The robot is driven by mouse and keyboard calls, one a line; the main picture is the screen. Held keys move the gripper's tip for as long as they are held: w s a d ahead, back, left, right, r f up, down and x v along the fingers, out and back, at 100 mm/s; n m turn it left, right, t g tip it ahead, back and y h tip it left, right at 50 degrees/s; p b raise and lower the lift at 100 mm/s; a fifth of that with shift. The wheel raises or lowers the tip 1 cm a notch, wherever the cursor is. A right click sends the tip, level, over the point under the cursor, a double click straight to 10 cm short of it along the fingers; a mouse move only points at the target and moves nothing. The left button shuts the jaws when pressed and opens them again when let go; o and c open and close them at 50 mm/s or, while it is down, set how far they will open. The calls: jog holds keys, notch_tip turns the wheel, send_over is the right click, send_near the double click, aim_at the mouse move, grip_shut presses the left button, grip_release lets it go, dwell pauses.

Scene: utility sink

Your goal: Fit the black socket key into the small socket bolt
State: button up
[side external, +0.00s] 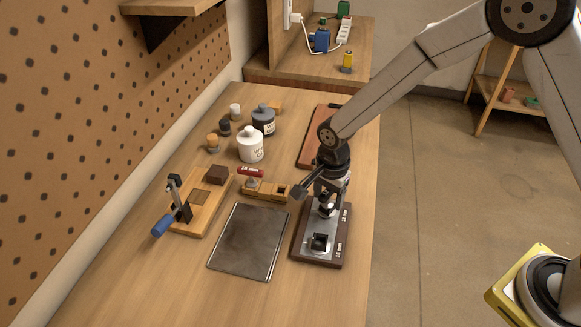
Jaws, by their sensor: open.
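A dark-edged fixture board (302,246) with a grey metal plate lies near the table's right edge, with labels reading about 10 mm at the near end and 12 mm farther back. A small black square-topped piece (320,242) stands at the near end; I cannot tell whether it is the black socket key or part of a bolt seat. My gripper (327,205) is open, pointing down over the farther part of the board. The small metal parts there blend with its fingers. The small socket bolt cannot be made out for certain.
A dark metal sheet (248,242) lies left of the board. A toggle clamp with a blue handle (163,223) stands on a wooden base. The front table area is clear.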

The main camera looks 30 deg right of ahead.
jog(key=shift+r, duration=3.9)
jog(key=shift+s+d+r+n, duration=0.15)
jog(key=shift+s+d+n, duration=0.1)
jog(key=shift+d+n, duration=0.2)
jog(key=s+d+r+n+t, duration=0.1)
jog(key=s+d+n+t, duration=0.1)
jog(key=s+d+n, duration=1)
jog(key=shift+s+n+t, duration=0.3)
jog(key=shift+s+n, duration=0.25)
